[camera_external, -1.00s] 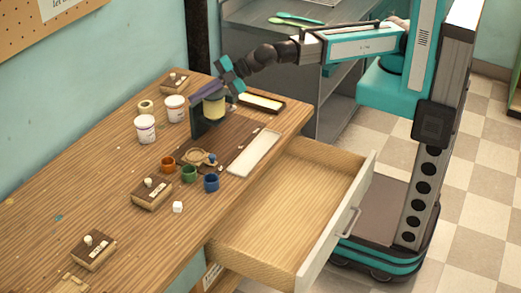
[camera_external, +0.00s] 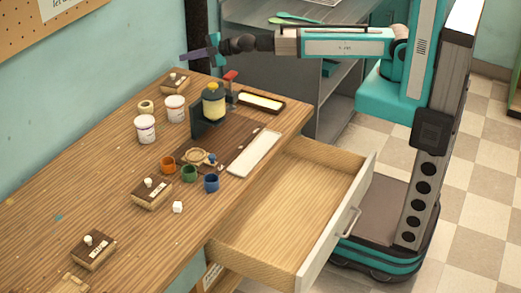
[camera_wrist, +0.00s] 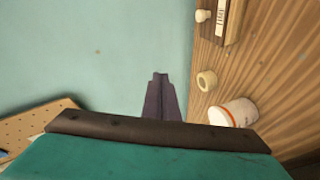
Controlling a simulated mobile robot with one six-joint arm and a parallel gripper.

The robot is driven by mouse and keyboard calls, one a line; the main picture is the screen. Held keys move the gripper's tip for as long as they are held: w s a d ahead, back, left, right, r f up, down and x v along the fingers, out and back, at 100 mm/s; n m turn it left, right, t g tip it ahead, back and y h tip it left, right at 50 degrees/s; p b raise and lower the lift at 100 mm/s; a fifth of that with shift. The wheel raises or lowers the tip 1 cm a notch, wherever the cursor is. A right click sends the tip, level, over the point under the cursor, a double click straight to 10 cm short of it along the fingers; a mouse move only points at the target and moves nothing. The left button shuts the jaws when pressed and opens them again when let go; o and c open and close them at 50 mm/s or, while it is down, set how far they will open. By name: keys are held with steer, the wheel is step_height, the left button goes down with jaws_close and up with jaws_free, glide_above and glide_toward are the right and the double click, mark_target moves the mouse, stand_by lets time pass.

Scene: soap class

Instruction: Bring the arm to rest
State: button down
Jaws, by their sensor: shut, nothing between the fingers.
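My gripper (camera_external: 184,56) is raised above the back part of the wooden table, in front of the teal wall. Its purple fingers are together with nothing between them, and they also show in the wrist view (camera_wrist: 160,78). My arm stretches nearly level to the left from my column in the external view. The gripper is apart from everything on the table.
The table (camera_external: 90,170) carries two white tubs (camera_external: 145,128), a tape-like ring (camera_external: 146,106), several wooden boxes (camera_external: 152,191), small coloured cups (camera_external: 211,182) and a white tray (camera_external: 254,153). An empty drawer (camera_external: 290,210) stands open at the table's right. A grey shelf (camera_external: 270,40) is behind my arm.

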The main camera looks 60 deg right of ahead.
steer(key=d+f+m+g+h+b, duration=0.15)
steer(key=d+f+m, duration=0.25)
steer(key=d+f, duration=0.75)
steer(key=d+f+m+g+h+b, duration=0.1)
steer(key=d+f+m+h+b, duration=0.2)
steer(key=d+f, duration=0.9)
steer(key=s+d+f+m+g+h+p, duration=0.1)
steer(key=s+d+f+m+g, duration=0.3)
steer(key=s+f, duration=0.7)
steer(key=s+d+f+m+g+p, duration=0.15)
steer(key=s+d+f+g, duration=0.4)
steer(key=s+f, duration=0.6)
steer(key=s+d+f+m+g, duration=0.1)
steer(key=s+f+m+g, duration=0.1)
steer(key=s, duration=1.1)
steer(key=s+f+m+g, duration=0.3)
steer(key=s+f+g, duration=0.1)
steer(key=s, duration=1)
steer(key=shift+d+g, duration=0.4)
steer(key=shift+g, duration=0.4)
